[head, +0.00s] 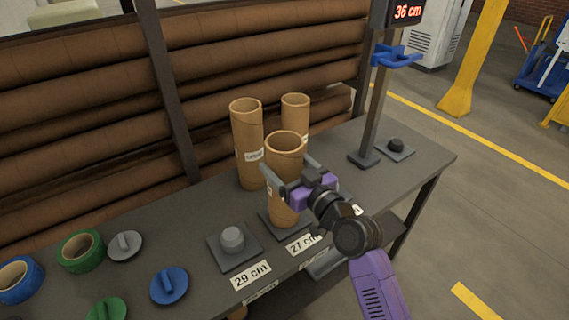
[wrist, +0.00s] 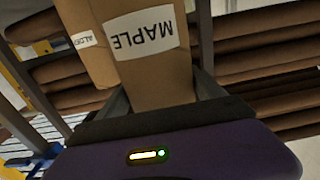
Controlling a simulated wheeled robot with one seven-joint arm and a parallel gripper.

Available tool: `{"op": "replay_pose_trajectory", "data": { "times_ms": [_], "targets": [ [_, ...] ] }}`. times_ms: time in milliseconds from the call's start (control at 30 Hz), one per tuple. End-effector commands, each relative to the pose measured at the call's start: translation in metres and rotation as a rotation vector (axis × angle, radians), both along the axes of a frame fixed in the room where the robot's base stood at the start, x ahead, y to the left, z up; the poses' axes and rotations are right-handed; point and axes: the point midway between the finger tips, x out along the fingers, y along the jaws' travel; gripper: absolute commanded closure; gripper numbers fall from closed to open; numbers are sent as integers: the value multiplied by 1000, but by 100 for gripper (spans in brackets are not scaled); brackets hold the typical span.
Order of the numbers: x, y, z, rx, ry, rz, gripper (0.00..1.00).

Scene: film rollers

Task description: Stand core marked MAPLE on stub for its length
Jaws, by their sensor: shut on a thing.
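The brown cardboard core marked MAPLE (head: 285,205) is upright in the head view; its label faces the wrist view (wrist: 143,32). My gripper (head: 288,174) is shut on this core around its middle. The core's lower end is over the dark base plate at the 27 cm label (head: 303,244). It hides that plate's stub, and I cannot tell whether it is seated. To the left, a bare grey stub (head: 232,237) stands on a plate with a 29 cm label (head: 251,275).
Two other cores stand behind, a tall one (head: 246,140) and another (head: 296,108). Tape rolls (head: 80,250) and colored discs (head: 169,286) lie left.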

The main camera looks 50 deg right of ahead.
Motion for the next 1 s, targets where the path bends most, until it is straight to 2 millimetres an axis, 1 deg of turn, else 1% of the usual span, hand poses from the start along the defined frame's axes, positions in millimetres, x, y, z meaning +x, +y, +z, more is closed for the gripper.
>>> {"op": "replay_pose_trajectory", "data": {
  "times_ms": [100, 133, 200, 233, 467, 567, 667, 1000],
  "targets": [
    [0, 0, -3, -1, -3, 0, 95],
    [0, 0, -3, 0, 0, 0, 16],
    [0, 0, -3, 0, 0, 0, 2],
    [0, 0, -3, 0, 0, 0, 0],
    [0, 0, -2, 0, 0, 0, 0],
    [0, 0, 3, 0, 0, 0, 0],
    [-12, 4, -2, 1, 1, 0, 0],
    [-78, 23, -4, 2, 2, 1, 0]
  ]
}}
